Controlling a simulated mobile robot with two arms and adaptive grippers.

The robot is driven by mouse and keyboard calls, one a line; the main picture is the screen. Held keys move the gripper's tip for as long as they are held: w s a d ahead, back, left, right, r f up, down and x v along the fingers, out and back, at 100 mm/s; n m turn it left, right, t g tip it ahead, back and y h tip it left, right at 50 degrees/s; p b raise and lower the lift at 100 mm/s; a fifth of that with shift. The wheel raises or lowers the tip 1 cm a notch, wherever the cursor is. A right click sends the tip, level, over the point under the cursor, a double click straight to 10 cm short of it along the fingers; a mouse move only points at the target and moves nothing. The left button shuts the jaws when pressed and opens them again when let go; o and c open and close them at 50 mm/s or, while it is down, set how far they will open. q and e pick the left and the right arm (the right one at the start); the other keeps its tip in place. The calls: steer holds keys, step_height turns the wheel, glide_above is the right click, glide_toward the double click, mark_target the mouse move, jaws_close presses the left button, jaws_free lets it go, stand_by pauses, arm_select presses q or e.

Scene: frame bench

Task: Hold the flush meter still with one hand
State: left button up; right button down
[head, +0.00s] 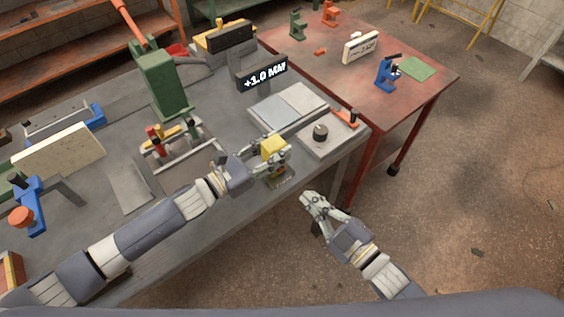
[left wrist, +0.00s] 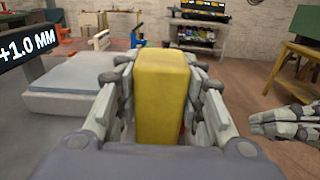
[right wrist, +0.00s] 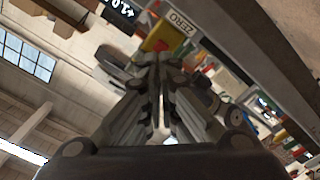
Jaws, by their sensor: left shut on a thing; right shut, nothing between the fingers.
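The flush meter appears to be the yellow-topped block (head: 273,146) at the bench's front edge. My left gripper (head: 271,152) is shut on it, with a finger on each side. In the left wrist view the yellow block (left wrist: 162,95) stands upright between the fingers; its lower part is hidden. A dark display (head: 262,73) behind it reads +1.0 MM. My right gripper (head: 309,197) is shut and empty, off the bench's front edge, lower right of the meter. In the right wrist view the yellow block (right wrist: 156,38) shows beyond its fingertips, beside a ZERO label (right wrist: 181,21).
A grey plate (head: 289,106) and a pale block with a dark knob (head: 320,132) lie behind and right of the meter. A green press (head: 163,80) stands at the left back. A red table (head: 420,90) adjoins on the right. The floor (head: 460,200) at right is clear.

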mark_target(281, 168)
steer(key=s+d+n, duration=0.1)
steer(key=n, duration=0.8)
steer(key=s+d+f+n, duration=0.1)
steer(key=n, duration=0.8)
steer(key=s+d+n, duration=0.1)
steer(key=s+n, duration=0.1)
steer(key=n, duration=0.8)
steer(key=shift+f, duration=0.25)
steer(key=shift+w, duration=0.1)
steer(key=x, duration=1.4)
